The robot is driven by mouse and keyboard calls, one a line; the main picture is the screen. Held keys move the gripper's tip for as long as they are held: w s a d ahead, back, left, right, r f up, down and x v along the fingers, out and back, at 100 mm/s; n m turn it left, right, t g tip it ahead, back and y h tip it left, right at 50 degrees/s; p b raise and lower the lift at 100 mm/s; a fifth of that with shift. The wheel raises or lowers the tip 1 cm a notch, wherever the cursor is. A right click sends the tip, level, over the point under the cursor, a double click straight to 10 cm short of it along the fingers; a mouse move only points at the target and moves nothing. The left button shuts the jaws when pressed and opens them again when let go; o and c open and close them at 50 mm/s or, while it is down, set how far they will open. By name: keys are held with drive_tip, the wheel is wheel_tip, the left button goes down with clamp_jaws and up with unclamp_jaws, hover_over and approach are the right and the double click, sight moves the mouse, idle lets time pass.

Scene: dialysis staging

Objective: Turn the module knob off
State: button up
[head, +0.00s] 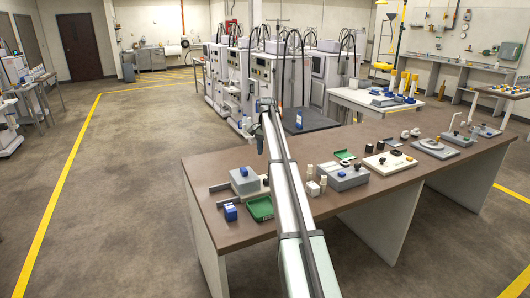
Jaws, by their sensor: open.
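Several small modules with knobs or caps stand on the brown table (420,178). A grey module (350,181) with a dark knob and a blue part lies right of my arm. A cream module (378,166) with dark round knobs lies further right. I cannot tell which one is the module of the task, nor how any knob is turned. My arm reaches up across the table. My gripper (260,147), small and dark, hangs near the arm's far end, above the table's back left part and apart from the modules. Its fingers are too small to make out clearly.
A grey box (244,186), a blue block (231,213) and a green tray (260,208) lie left of my arm. Small cream and black pieces stand right of it. Tall white machines (285,82) stand behind the table. The floor at left is open.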

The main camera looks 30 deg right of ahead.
drive_tip(key=shift+a+n+g+y, duration=0.2)
drive_tip(key=shift+a+n+g, duration=0.05)
drive_tip(key=shift+n, duration=0.35)
drive_tip(key=shift+a+n+g+y, duration=0.2)
drive_tip(key=shift+n+g, duration=0.05)
drive_tip(key=shift+n, duration=0.35)
